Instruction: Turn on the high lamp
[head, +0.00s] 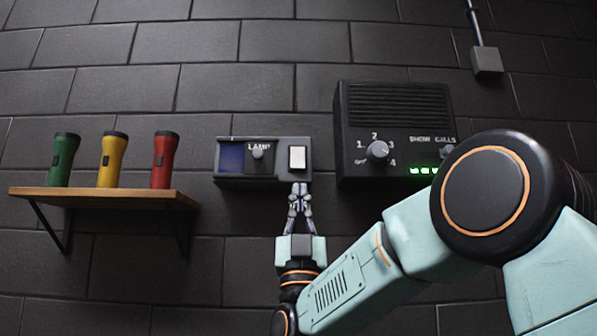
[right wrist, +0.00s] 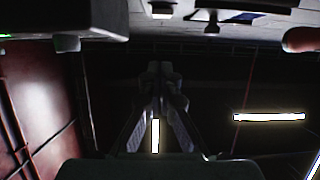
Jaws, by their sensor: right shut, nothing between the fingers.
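In the right wrist view the shut fingers (right wrist: 160,68) stand in the middle, below the panel's parts along the top edge. No lamp itself shows. My left gripper is not in view.
A black speaker box (head: 393,105) with a numbered dial (head: 378,151) and green lights hangs right of the panel. Left, a wooden shelf (head: 100,194) bears green (head: 63,160), yellow (head: 112,160) and red (head: 164,160) torches. Bare wall lies below the panel.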

